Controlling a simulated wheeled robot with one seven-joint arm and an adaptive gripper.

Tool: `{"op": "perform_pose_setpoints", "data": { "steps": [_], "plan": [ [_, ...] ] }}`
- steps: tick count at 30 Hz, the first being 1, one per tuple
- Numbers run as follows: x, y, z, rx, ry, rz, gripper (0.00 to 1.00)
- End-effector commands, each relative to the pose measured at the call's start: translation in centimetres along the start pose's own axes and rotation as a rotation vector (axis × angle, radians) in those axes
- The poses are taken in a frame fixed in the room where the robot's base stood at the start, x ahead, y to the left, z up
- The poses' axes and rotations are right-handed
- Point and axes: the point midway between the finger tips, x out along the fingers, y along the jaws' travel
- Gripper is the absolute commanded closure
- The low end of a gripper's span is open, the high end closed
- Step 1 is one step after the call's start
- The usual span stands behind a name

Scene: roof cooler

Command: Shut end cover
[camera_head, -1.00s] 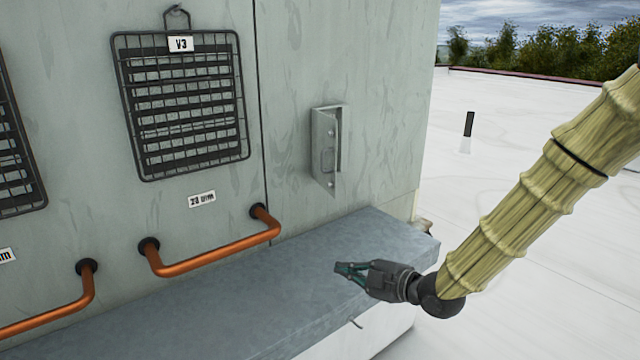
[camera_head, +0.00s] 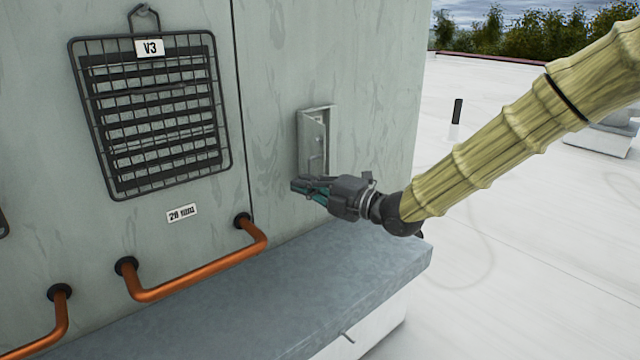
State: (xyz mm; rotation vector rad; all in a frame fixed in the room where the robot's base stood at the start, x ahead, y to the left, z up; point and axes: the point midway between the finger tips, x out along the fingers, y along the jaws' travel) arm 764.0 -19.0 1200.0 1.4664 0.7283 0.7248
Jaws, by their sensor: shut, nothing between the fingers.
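The end cover (camera_head: 309,143) is a small grey metal door on a shallow box on the wall, right of the vertical seam. It stands partly open, swung out from the box, with part of the box's inside (camera_head: 328,135) showing on its right. My gripper (camera_head: 298,187) is in front of the cover's lower end, pointing left, with its fingers shut and empty. It hides the cover's bottom edge. I cannot tell whether the fingers touch the cover.
A grey ledge (camera_head: 330,262) runs along the wall below my gripper. Orange copper pipes (camera_head: 200,275) stick out of the wall at the left. A black wire guard (camera_head: 150,115) marked V3 hangs at the upper left. Open white roof (camera_head: 520,240) lies to the right.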

Motion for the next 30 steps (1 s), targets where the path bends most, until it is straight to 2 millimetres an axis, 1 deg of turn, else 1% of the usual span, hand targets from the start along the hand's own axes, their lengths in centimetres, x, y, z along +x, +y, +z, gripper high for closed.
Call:
{"op": "perform_pose_setpoints", "data": {
  "steps": [3,8,12,18,22,30],
  "plan": [
    [1.7,0.1,0.0,0.001,0.0,-0.001,1.0],
    [3.7,0.1,0.0,0.003,0.0,0.0,1.0],
    [3.1,0.3,1.7,0.003,-0.003,0.002,1.0],
    [2.5,0.2,3.2,0.002,-0.001,0.001,1.0],
    [2.3,0.0,3.7,0.003,-0.001,0.0,1.0],
    [2.3,-0.1,3.8,0.002,-0.001,0.0,1.0]
  ]
}}
